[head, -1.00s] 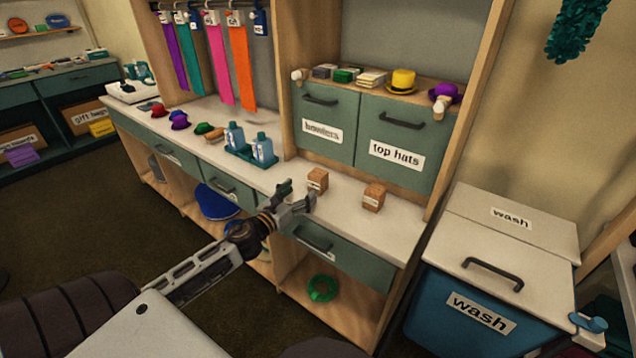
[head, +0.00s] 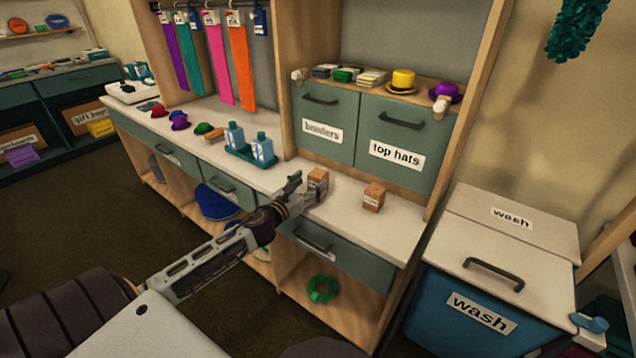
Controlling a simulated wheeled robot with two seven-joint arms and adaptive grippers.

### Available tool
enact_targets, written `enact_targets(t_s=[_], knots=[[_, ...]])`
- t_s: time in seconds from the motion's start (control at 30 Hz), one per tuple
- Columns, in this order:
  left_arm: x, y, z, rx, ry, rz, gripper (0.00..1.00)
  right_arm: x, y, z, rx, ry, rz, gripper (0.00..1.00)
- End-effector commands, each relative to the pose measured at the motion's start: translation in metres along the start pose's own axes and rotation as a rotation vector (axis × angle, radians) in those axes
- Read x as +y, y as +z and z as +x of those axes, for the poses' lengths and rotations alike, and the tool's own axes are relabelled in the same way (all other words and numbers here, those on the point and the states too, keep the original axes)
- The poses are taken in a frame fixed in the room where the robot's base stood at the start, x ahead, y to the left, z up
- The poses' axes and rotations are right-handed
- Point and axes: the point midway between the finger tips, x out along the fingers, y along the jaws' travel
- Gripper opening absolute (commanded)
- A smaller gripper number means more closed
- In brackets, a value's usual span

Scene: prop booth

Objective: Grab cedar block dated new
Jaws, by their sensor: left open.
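Two brown wooden blocks with small white labels stand on the white counter. The left block (head: 318,177) is right at my left gripper (head: 303,192), whose open fingers reach up to it and partly cover its lower part. I cannot tell whether the fingers touch it. The right block (head: 374,197) stands apart, to the right of the gripper. The print on both labels is too small to read, so I cannot tell which block is dated new. My right gripper is not in view.
Blue bottles in a teal tray (head: 240,153) stand left of the blocks. Small coloured hats (head: 180,122) lie farther left. Drawers labelled "top hats" (head: 404,140) rise behind the blocks. A blue "wash" bin (head: 480,318) stands at the right. The counter (head: 395,232) right of the blocks is clear.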

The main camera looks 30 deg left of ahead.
Motion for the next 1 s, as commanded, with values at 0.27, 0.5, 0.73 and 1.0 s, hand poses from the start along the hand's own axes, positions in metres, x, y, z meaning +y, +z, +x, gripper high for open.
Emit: enact_targets(t_s=[0.27, 0.5, 0.73, 1.0], knots=[[0.0, 0.0, 0.0, 0.0, 0.0, 0.0, 0.71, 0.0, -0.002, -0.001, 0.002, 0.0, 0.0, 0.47], [0.0, 0.001, 0.004, -0.001, 0.0, -0.001, 0.71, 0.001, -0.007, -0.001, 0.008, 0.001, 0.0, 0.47], [0.0, 0.003, 0.015, -0.001, 0.0, -0.001, 0.71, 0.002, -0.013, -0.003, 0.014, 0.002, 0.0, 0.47], [0.0, 0.005, 0.031, -0.001, 0.001, -0.001, 0.71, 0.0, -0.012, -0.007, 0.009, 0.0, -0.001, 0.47]])
